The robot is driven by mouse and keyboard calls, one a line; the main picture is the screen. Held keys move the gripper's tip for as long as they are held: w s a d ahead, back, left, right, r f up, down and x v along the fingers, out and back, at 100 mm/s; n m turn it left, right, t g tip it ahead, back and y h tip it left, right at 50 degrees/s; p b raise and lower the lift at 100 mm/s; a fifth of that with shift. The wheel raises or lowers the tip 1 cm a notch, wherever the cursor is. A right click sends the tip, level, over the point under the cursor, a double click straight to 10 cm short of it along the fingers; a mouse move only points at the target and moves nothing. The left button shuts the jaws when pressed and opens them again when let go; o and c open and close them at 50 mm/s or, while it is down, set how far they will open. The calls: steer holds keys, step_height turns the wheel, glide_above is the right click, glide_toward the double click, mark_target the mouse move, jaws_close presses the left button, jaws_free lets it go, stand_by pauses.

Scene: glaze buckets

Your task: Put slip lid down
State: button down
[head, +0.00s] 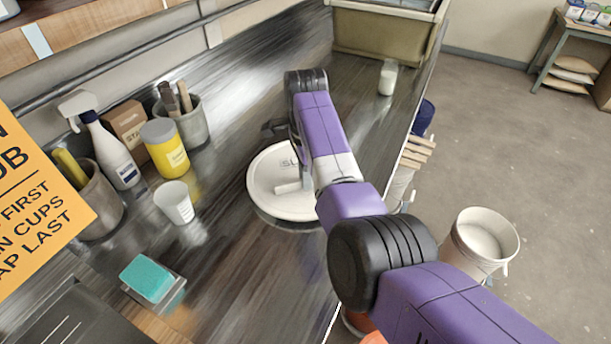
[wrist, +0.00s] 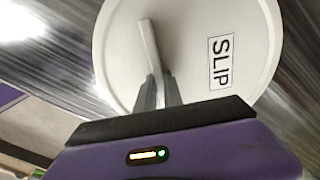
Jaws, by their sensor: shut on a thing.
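The slip lid (head: 268,200) is a round off-white disc with a raised bar handle and a label. In the wrist view the label on the lid (wrist: 190,75) reads "SLIP". In the head view the lid appears over the dark streaked counter, right of the white cup; I cannot tell whether it touches the counter. My gripper (wrist: 158,88) is shut on the lid's bar handle. In the head view my arm hides the lid's right part and most of the fingers.
A white cup (head: 175,202), a yellow-labelled jar (head: 165,148), a spray bottle (head: 110,152) and a teal sponge (head: 146,278) stand on the counter's left. A small white jar (head: 388,78) is near the sink (head: 380,30). A white bucket (head: 480,240) stands on the floor at right.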

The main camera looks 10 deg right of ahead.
steer(key=shift+f, duration=0.15)
steer(key=c, duration=1.5)
jaws_free()
step_height(320, 180, up, 13)
steer(key=shift+f, duration=0.1)
